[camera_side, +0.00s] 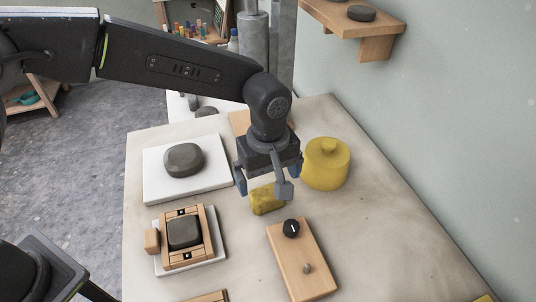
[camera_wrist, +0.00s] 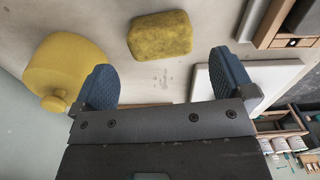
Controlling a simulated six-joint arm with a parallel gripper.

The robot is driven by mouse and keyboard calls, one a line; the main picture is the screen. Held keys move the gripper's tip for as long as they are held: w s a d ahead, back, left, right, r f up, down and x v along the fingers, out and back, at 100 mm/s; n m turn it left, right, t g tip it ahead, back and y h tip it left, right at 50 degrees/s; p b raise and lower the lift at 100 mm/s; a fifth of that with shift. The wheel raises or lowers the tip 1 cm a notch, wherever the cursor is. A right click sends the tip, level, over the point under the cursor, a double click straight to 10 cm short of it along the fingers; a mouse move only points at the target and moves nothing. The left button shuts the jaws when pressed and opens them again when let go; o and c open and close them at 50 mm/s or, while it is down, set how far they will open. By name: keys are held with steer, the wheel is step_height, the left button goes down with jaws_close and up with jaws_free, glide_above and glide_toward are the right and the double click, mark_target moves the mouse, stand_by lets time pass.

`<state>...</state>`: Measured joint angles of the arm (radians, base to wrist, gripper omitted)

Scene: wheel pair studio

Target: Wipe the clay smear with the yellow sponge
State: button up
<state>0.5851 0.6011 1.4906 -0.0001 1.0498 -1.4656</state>
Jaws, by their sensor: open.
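The yellow sponge (camera_side: 266,198) lies on the pale table just below my gripper (camera_side: 263,184). In the wrist view the sponge (camera_wrist: 160,36) is a textured yellow block beyond the fingertips, not between them. My gripper (camera_wrist: 166,80) is open and empty, its two blue finger pads wide apart. Faint grey-brown marks (camera_wrist: 158,79) show on the table between the fingers in the wrist view; I cannot tell whether they are the clay smear. No clear smear shows in the side view, where my arm and gripper hide part of the table.
A yellow lidded pot (camera_side: 326,166) stands right of my gripper. A white board (camera_side: 155,188) with a grey clay lump is at left. A wooden frame (camera_side: 207,222) holding clay lies nearer the front. A wooden control box (camera_side: 296,262) with a black knob is at front right.

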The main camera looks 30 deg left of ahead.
mark_target(268, 190)
step_height(268, 190, down, 6)
stand_by(0.4)
steer(key=c, duration=0.7)
steer(key=o, duration=0.5)
steer(key=shift+r, duration=0.2)
steer(key=c, duration=0.7)
